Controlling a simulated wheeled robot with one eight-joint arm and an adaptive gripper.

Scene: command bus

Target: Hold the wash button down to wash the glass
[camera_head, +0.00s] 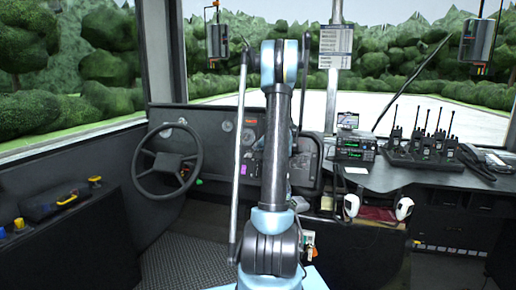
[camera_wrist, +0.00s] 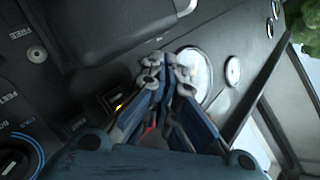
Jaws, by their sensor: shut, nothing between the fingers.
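My gripper (camera_wrist: 166,68) is shut and empty in the wrist view, its fingertips together in front of the dark dashboard panel (camera_wrist: 95,60). I cannot tell whether this is the wash button, or whether the fingertips touch the panel. In the head view my arm hides the gripper and part of the dashboard (camera_head: 212,122).
A steering wheel (camera_head: 167,158) is left of my arm. Handheld radios (camera_head: 420,145) and a radio unit (camera_head: 355,148) stand on the right counter (camera_head: 385,180). In the wrist view, round gauges (camera_wrist: 232,70) are right of the fingers and a knob (camera_wrist: 12,162) is at lower left.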

